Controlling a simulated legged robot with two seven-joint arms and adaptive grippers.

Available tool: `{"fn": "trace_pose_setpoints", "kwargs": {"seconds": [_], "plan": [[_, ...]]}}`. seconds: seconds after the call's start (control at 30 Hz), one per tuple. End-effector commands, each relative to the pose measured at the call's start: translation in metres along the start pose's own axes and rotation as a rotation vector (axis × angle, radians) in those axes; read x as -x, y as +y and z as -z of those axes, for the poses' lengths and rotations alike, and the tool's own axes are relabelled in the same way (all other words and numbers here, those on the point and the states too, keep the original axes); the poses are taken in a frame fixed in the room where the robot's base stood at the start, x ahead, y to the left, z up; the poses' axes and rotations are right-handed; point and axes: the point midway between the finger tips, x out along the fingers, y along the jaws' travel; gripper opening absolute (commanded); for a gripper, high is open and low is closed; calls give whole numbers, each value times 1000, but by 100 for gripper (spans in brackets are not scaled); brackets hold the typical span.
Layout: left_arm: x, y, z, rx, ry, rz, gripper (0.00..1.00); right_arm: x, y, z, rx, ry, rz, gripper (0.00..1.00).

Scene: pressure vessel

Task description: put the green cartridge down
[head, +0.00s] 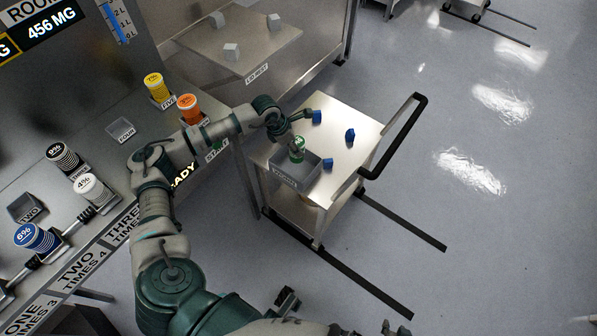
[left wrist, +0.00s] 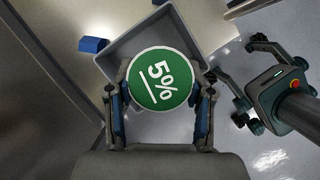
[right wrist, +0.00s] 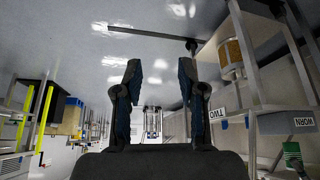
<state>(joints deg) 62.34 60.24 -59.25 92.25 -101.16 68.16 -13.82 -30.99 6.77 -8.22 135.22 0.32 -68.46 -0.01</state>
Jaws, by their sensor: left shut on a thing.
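The green cartridge (head: 297,147) has a green top marked 5%, which fills the middle of the left wrist view (left wrist: 159,78). My left gripper (head: 294,138) is shut on it, with a finger on each side. The cartridge is upright or nearly so, at the grey open bin (head: 284,181) on the cart. In the left wrist view the bin walls (left wrist: 116,55) show around its far side. Its lower end is hidden, so I cannot tell whether it touches the bin floor. My right gripper (right wrist: 160,85) is open and empty, away from the cart.
The metal cart (head: 343,112) also carries several small blue blocks (head: 350,135) around the bin. Its handle (head: 407,130) rises at the right. The bench at left holds an orange cartridge (head: 189,108), a yellow one (head: 155,87) and others. Open floor lies right of the cart.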

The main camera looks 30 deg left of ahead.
Motion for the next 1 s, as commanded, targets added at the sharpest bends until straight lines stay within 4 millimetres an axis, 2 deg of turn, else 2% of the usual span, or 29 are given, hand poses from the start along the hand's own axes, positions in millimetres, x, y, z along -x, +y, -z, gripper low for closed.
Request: {"fn": "trace_pose_setpoints", "kwargs": {"seconds": [0.1,0.2,0.4,0.57,0.73,0.83,1.0], "plan": [[-6,10,6,111,0,-48,0,16,1,7,-1,21,1,40],[-15,14,12,152,2,-64,0,21,0,16,-1,59,3,40],[-51,15,29,160,1,-65,0,16,-5,43,2,196,10,40],[-65,16,35,159,0,-65,0,16,-8,57,3,265,14,40],[-90,15,46,160,2,-64,0,15,-11,75,3,366,22,40],[-96,14,48,158,1,-66,0,16,-11,81,3,402,25,40],[-96,14,48,157,2,-66,0,17,-10,83,2,409,25,40]]}}
